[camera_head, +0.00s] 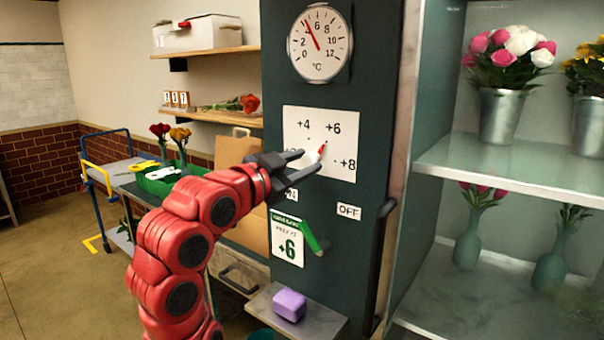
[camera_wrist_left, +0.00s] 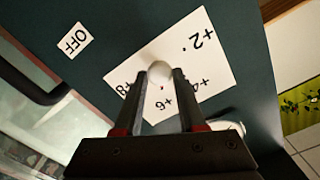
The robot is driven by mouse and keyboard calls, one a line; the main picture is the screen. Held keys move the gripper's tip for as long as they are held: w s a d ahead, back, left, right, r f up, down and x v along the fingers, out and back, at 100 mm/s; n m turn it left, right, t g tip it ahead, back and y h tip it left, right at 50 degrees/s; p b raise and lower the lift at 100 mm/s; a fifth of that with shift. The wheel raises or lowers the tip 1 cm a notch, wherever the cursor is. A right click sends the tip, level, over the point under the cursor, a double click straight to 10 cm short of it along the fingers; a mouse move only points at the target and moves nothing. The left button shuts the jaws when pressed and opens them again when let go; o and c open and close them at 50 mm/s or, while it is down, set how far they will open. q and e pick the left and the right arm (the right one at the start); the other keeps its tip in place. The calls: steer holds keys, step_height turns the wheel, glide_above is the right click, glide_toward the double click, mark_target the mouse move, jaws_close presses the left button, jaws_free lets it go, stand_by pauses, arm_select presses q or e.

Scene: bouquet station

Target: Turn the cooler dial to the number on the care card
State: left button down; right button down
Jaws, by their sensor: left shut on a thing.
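The white dial plate (camera_head: 349,119) on the dark green cooler front carries +4, +6 and +8; the +2 shows in the left wrist view. My left gripper (camera_head: 303,163) is shut on the white dial knob (camera_wrist_left: 160,71), one finger on each side. The knob's red pointer (camera_head: 322,147) points up and right, toward +6. In the left wrist view a small red spot of it shows on the +6 side. The care card (camera_head: 288,250), white with a green top, reads +6 and hangs below the dial. My right gripper is not in view.
A green lever (camera_head: 311,236) sticks out beside the card, near an OFF label (camera_head: 348,212). A round thermometer (camera_head: 320,65) is above the dial. A purple block (camera_head: 289,305) lies on a small shelf (camera_head: 328,319) below. Glass shelves with flowers stand at right.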

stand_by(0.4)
arm_select(q)
steer(key=c, duration=0.5)
jaws_free()
steer(key=v, duration=1.7)
steer(key=shift+s+b, duration=0.15)
steer(key=shift+b, duration=0.3)
steer(key=shift+a, duration=0.15)
